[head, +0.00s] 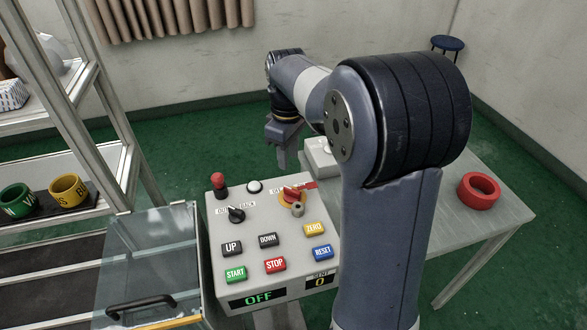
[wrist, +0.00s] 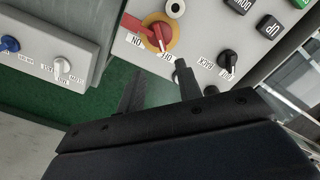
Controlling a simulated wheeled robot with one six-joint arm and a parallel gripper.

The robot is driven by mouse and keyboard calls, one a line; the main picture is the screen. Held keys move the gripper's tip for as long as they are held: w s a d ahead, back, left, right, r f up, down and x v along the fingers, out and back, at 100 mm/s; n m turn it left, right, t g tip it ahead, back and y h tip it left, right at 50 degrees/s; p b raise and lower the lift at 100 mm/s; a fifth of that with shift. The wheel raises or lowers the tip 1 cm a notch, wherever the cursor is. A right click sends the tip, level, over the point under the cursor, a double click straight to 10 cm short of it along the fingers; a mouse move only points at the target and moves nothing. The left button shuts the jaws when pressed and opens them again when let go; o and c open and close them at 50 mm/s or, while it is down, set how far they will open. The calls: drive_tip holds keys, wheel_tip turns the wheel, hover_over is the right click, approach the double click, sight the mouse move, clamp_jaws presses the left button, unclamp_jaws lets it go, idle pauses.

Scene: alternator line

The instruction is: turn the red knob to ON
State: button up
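The red knob (head: 293,191) sits on a yellow disc at the upper right of the grey control panel (head: 215,215). In the wrist view the red knob (wrist: 158,34) lies beyond my fingertips, with a white mark on it pointing towards the OFF label. The ON label is to its left. The panel display (head: 258,298) reads OFF. My gripper (head: 283,150) is above and behind the panel's far edge, apart from the knob. In the wrist view my gripper (wrist: 158,67) has its two fingers spread, with nothing between them.
A black selector knob (wrist: 228,62) is near the right finger. A red mushroom button (head: 218,182) and several push buttons share the panel. A second grey box (wrist: 50,40) with blue and white knobs stands beside it. A red ring (head: 479,191) lies on the table (head: 450,235).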

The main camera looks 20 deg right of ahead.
sight(289, 188)
wheel_tip(289, 188, down, 10)
drive_tip(key=shift+s+f, duration=0.15)
idle(0.3)
clamp_jaws()
